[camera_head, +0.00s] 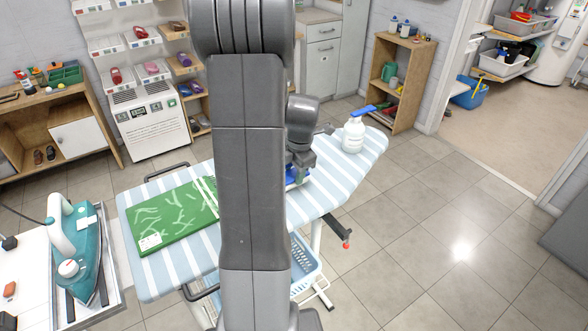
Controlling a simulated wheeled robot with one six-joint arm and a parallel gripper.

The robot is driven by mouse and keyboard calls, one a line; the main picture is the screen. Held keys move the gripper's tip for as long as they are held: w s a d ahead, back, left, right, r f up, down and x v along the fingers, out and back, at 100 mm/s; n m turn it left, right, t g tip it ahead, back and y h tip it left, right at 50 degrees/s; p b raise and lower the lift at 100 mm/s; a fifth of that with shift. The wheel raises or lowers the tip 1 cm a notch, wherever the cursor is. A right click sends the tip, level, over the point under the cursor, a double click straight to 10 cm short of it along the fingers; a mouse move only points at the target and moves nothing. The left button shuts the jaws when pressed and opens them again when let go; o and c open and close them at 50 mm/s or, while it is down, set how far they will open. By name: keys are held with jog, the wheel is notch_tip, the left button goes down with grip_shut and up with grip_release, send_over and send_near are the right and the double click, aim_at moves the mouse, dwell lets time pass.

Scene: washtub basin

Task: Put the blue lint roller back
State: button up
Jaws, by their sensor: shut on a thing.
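My gripper (298,169) is over the striped ironing board, right of my upright arm link. It is shut on a blue thing, apparently the blue lint roller (297,179), of which only a small part shows. My arm hides the rest of it, and I cannot tell whether it touches the board. The place the roller belongs to cannot be made out.
The ironing board (340,175) bears a green folded cloth (170,217) at left and a white spray bottle (353,134) with a blue trigger at right. A teal iron (85,250) stands at lower left. A blue basket (305,268) is under the board. Floor at right is clear.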

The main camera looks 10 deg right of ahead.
jog(key=shift+f, duration=0.1)
jog(key=o, duration=1.1)
notch_tip(320, 180, up, 12)
jog(key=s, duration=0.2)
jog(key=shift+d, duration=0.4)
jog(key=shift+s, duration=0.1)
